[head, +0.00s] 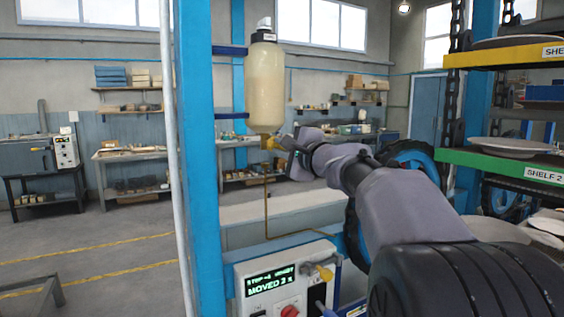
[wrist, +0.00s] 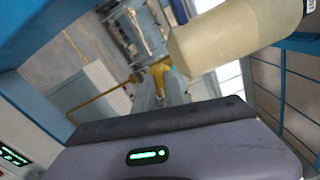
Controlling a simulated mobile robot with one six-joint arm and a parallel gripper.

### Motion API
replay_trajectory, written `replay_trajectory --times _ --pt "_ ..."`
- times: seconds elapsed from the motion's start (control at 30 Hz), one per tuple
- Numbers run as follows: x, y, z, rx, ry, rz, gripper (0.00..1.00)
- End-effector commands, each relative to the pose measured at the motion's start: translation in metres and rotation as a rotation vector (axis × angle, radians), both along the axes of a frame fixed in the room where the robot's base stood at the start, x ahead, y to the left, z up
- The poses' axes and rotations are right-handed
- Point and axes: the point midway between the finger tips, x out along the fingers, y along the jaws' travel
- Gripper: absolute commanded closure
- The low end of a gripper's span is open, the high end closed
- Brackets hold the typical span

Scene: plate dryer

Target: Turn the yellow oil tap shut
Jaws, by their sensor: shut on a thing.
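The yellow oil tap (head: 267,141) sits below a tall bottle of pale yellow oil (head: 265,85) on the blue post. My gripper (head: 279,143) reaches it from the right and is shut on its handle. In the wrist view the yellow tap (wrist: 160,71) shows just beyond the grey fingertips (wrist: 158,93), below the bottle's end (wrist: 198,50). The fingers partly cover the handle, so its exact angle is hard to tell. A thin brown pipe (head: 266,205) runs down from the tap.
A control box (head: 285,280) with a green-lit display, a red knob and a yellowish lever stands below the tap. The blue post (head: 203,160) is left of the bottle. Shelves with plates (head: 500,160) and a chain stand at right.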

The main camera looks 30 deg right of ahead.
Motion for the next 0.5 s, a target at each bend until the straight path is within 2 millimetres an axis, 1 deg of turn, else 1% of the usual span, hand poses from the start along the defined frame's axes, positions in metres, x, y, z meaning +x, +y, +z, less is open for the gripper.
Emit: replay_trajectory --times 0.03,0.2,0.5 --pt "0.0 0.0 -0.0043 -0.032 -0.002 0.0 1.0" --pt "0.0001 0.0 -0.0037 -0.133 -0.005 0.0 1.0" --pt "0.0002 0.0001 -0.0024 -0.235 -0.007 0.0 1.0"
